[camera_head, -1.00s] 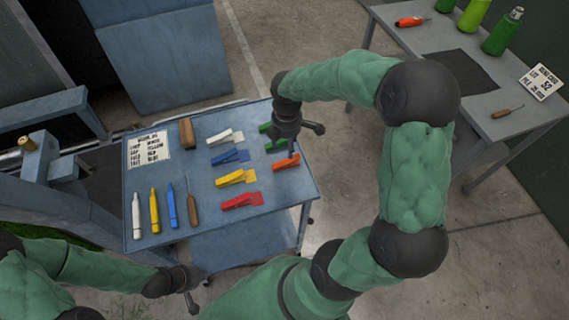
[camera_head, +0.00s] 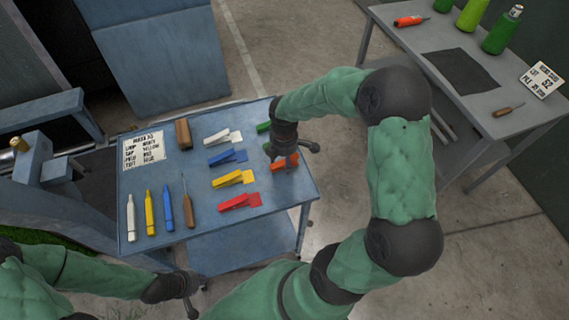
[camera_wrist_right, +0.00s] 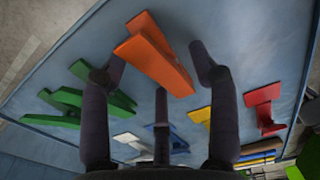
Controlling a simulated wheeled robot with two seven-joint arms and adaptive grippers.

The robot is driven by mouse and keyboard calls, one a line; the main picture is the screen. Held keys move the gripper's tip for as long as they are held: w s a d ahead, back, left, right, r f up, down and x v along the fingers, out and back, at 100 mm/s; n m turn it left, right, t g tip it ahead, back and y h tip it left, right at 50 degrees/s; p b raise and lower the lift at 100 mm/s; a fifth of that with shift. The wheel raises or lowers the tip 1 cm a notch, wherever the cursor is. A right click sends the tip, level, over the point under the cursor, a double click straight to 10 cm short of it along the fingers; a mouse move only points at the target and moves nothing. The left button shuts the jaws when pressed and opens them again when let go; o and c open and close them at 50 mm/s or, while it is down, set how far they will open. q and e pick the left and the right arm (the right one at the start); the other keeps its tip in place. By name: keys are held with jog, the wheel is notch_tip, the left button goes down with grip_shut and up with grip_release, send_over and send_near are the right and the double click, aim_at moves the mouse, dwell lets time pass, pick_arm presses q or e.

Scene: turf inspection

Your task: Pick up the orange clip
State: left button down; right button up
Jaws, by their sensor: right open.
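The orange clip (camera_head: 287,162) lies on the right part of the blue tabletop (camera_head: 300,188), partly hidden in the head view by my right gripper (camera_head: 282,160). In the right wrist view the orange clip (camera_wrist_right: 158,55) lies just beyond and between the fingertips of my right gripper (camera_wrist_right: 157,62), which is open and empty. I cannot tell whether a finger touches the clip. My left gripper (camera_head: 192,298) is low at the front, off the table; its fingers are too small to read.
White (camera_head: 224,137), blue (camera_head: 228,157), yellow (camera_head: 234,178) and red (camera_head: 240,201) clips lie left of the orange one; a green clip (camera_head: 264,127) lies behind. Markers (camera_head: 150,214), a brown block (camera_head: 183,132) and a label card (camera_head: 145,149) fill the left side.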

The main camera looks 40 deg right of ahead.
aim_at(284, 159)
jog(key=c, duration=1)
jog(key=shift+r, duration=0.1)
jog(key=shift+r, duration=0.45)
notch_tip(284, 159, up, 2)
jog(key=shift+r+p, duration=0.1)
jog(key=shift+p, duration=0.35)
jog(key=s+a+r+p, duration=0.1)
jog(key=a+r, duration=0.2)
jog(key=a, duration=0.1)
jog(key=a+r+p, duration=0.1)
jog(key=a+r, duration=0.2)
jog(key=a, duration=0.2)
jog(key=s+a+r+p, duration=0.1)
jog(key=a+r, duration=0.2)
jog(key=a, duration=0.1)
jog(key=shift+s+a+r, duration=0.3)
jog(key=shift+a+r, duration=0.05)
jog(key=shift+a, duration=0.05)
